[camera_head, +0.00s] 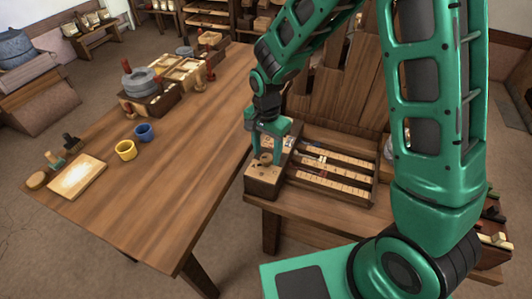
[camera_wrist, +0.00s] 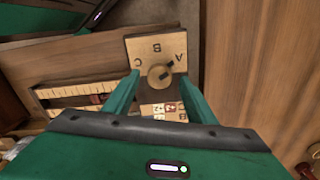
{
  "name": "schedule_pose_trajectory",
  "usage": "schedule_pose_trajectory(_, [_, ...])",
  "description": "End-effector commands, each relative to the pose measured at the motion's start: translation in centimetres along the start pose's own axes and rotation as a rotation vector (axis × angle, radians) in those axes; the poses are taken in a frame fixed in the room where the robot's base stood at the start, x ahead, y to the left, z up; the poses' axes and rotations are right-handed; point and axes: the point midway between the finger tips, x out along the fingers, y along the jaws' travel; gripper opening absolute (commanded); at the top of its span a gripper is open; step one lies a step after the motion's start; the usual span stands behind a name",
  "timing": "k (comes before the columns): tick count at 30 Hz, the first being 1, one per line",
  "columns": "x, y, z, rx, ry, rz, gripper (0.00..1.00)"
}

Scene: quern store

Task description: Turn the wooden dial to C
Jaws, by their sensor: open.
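The wooden dial (camera_wrist: 159,77) is a round knob on a pale lettered plate (camera_wrist: 143,48). Its dark pointer mark slants up and right in the wrist view, toward the letter A (camera_wrist: 178,58). The letter B (camera_wrist: 157,47) is at the top and C (camera_wrist: 137,62) at the left. In the head view the dial (camera_head: 266,159) sits on a wooden box (camera_head: 263,182). My green gripper (camera_head: 267,153) is open, pointing down at the dial. In the wrist view its fingers (camera_wrist: 160,82) are on either side of the knob; I cannot tell whether they touch it.
Right of the dial box are slotted rails (camera_head: 325,170) with small markers, on a wooden bench (camera_head: 300,208). The table's middle is clear.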

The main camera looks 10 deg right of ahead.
Motion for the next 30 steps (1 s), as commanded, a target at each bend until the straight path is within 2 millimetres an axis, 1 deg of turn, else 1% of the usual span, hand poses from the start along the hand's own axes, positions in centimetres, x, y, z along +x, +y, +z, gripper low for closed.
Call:
schedule_pose_trajectory(1, [0.49,0.06,0.03,0.000,-0.001,0.002,0.51])
schedule_pose_trajectory(4, [0.99,0.03,0.02,0.000,0.000,0.001,0.51])
schedule_pose_trajectory(13, [1.18,0.01,0.01,-0.001,0.000,0.000,0.51])
schedule_pose_trajectory(14, [1.18,0.01,0.01,0.000,0.000,0.000,0.48])
schedule_pose_trajectory(15, [1.18,0.01,0.01,0.000,0.000,0.000,0.39])
schedule_pose_trajectory(17, [1.17,0.01,0.01,-0.001,0.000,0.000,0.24])
schedule_pose_trajectory(18, [1.17,0.00,0.01,-0.001,0.000,-0.001,0.15])
schedule_pose_trajectory(19, [1.17,0.00,0.01,-0.001,0.000,-0.001,0.10])
schedule_pose_trajectory(26, [1.15,-0.04,0.00,-0.011,0.000,-0.001,0.10])
schedule_pose_trajectory(30, [1.14,-0.06,0.00,-0.047,0.000,-0.002,0.10])
